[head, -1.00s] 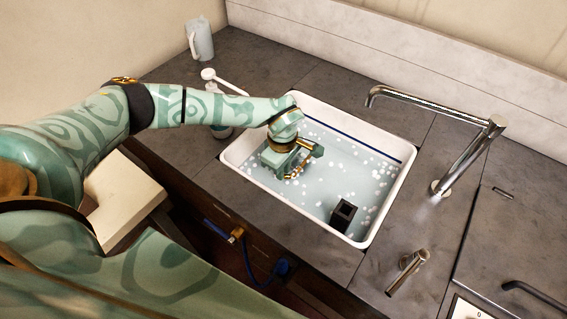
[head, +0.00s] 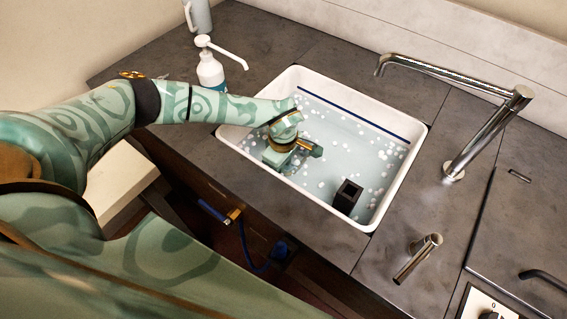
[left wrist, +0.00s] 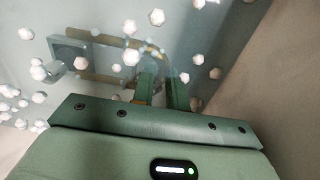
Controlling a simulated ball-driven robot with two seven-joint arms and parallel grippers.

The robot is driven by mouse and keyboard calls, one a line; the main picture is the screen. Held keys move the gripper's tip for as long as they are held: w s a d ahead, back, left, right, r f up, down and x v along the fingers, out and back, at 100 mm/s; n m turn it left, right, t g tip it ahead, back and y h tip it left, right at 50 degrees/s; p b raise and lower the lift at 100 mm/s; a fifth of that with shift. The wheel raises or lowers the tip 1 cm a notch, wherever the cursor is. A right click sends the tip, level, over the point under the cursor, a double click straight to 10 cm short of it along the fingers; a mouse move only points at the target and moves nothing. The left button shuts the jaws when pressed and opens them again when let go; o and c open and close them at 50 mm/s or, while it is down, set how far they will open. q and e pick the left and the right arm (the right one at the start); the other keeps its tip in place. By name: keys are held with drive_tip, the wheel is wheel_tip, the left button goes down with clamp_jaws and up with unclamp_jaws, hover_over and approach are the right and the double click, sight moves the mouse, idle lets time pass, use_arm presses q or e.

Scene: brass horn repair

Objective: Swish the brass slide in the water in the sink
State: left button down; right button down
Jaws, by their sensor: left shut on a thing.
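The white sink (head: 352,101) holds pale water (head: 335,152) with many small white bubbles on it. My left gripper (head: 284,158) is down in the water in the left part of the sink. It is shut on the brass slide (head: 316,151), of which only a short brass end shows in the head view. In the left wrist view my left gripper's fingers (left wrist: 163,88) reach under the surface, and the slide's thin brass tubes (left wrist: 105,40) show dimly through the water. The slide's far parts are blurred by water and bubbles. My right gripper is not in view.
A dark open-topped block (head: 347,196) stands in the sink near its front corner. A chrome spout (head: 440,78) reaches over the counter at the sink's right. A short chrome tap (head: 418,258) stands in front. A pump bottle (head: 210,72) and a grey jug (head: 199,16) stand behind my left arm.

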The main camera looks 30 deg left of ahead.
sight(292, 172)
use_arm(q)
drive_tip(key=shift+d, duration=0.1)
idle(0.3)
drive_tip(key=shift+s+d, duration=0.2)
drive_tip(key=shift+d, duration=1.2)
drive_tip(key=shift+a, duration=0.1)
drive_tip(key=shift+w+a+p, duration=0.2)
drive_tip(key=shift+a+p, duration=0.1)
drive_tip(key=shift+a, duration=1.15)
drive_tip(key=shift+d, duration=0.15)
drive_tip(key=shift+s+d, duration=0.2)
drive_tip(key=shift+d, duration=1.2)
drive_tip(key=shift+a, duration=0.2)
drive_tip(key=shift+w+a, duration=0.2)
drive_tip(key=shift+a, duration=1.15)
